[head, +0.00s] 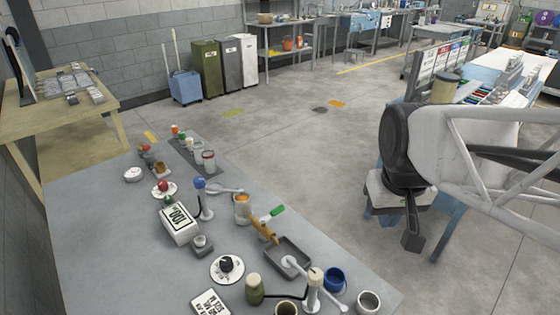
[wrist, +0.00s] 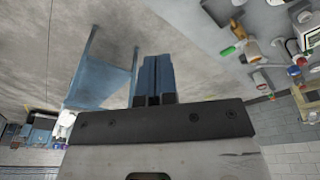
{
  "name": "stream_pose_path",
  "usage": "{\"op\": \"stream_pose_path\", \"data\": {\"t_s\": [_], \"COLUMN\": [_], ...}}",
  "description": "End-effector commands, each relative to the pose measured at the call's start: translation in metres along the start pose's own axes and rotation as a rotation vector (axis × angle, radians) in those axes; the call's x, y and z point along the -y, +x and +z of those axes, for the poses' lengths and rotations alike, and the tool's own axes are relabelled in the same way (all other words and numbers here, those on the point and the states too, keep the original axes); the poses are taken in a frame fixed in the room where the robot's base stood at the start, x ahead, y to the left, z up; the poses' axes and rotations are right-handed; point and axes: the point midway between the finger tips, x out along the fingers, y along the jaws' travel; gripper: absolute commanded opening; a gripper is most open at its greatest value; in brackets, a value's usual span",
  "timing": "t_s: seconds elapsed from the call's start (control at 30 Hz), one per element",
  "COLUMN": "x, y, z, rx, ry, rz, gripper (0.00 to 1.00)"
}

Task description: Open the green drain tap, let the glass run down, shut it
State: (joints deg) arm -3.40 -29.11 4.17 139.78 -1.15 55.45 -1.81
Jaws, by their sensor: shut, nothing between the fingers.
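A green handle (head: 277,210), likely the drain tap's lever, sits by the right edge of the grey table, beside a tan bar. It also shows as a small green piece (wrist: 228,51) in the wrist view. A pale cup-like vessel with orange in it (head: 242,205) stands just left of it; I cannot tell whether this is the glass or its level. My gripper (head: 411,243) hangs beyond the table's right side, well apart from the handle. In the wrist view its blue fingers (wrist: 152,80) are together and empty.
Open floor (head: 320,170) lies between table and arm. A blue-legged bench stands behind my gripper.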

Motion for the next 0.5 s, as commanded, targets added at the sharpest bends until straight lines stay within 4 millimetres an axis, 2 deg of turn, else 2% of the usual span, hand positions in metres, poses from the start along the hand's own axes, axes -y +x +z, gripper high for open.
{"op": "stream_pose_path", "data": {"t_s": [0.5], "x": [0.032], "y": [0.008], "z": [-0.079], "rx": [0.078], "ry": [-0.155], "rz": [-0.006], "gripper": [0.00]}}
